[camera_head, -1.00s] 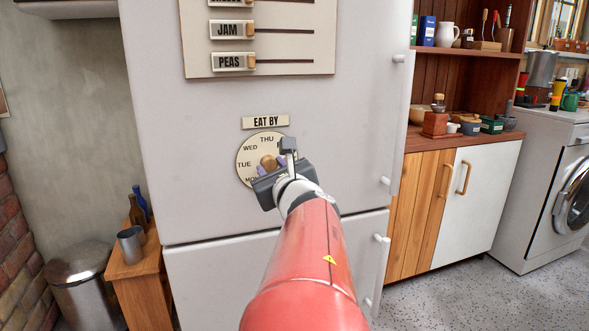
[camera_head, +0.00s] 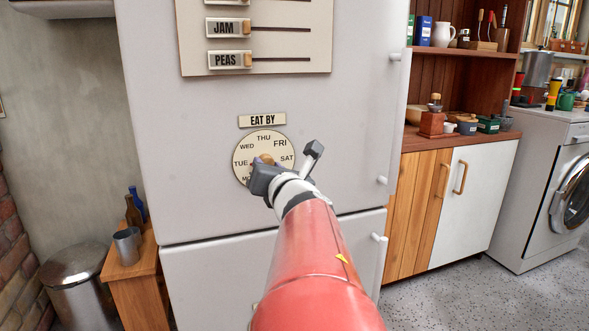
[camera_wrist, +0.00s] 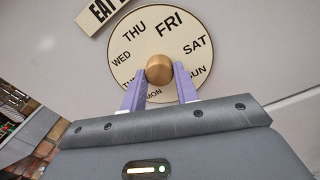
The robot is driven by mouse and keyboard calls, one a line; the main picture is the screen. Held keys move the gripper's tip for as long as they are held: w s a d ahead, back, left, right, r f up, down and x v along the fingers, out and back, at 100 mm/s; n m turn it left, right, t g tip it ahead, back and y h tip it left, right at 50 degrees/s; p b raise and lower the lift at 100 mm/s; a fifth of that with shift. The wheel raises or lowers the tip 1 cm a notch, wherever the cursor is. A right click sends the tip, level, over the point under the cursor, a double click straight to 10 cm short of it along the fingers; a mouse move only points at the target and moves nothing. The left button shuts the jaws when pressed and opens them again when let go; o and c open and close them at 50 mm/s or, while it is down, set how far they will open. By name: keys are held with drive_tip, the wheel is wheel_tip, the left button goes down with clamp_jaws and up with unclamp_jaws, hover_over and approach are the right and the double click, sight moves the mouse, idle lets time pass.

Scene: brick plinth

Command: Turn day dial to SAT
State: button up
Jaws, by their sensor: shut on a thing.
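The day dial (camera_head: 250,157) is a round cream disc on the pale fridge door, lettered with day names. In the wrist view the dial (camera_wrist: 143,52) looks turned, with FRI at the top, SAT to the right and SUN at lower right. Its round gold-brown knob (camera_wrist: 159,67) is at the centre. My gripper (camera_wrist: 160,76) is shut on the knob, with one lilac finger on each side. In the head view my gripper (camera_head: 264,168) covers the lower right of the dial. Any pointer on the knob is hidden, so I cannot tell which day it marks.
An EAT BY label (camera_head: 262,120) sits above the dial. A panel with JAM and PEAS sliders (camera_head: 270,68) is higher up. Door handles (camera_head: 382,180) stick out at the right edge. A small wooden table (camera_head: 135,280) and a metal bin (camera_head: 78,285) stand at left.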

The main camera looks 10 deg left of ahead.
drive_tip(key=shift+r+n+h+b, duration=0.1)
drive_tip(key=shift+n+h+b, duration=0.45)
drive_tip(key=shift+n, duration=8.1)
drive_tip(key=shift+n+h+b, duration=0.1)
drive_tip(key=shift+n+b, duration=0.95)
drive_tip(key=shift+n, duration=7.6)
drive_tip(key=o, duration=1)
drive_tip(key=shift+r, duration=0.1)
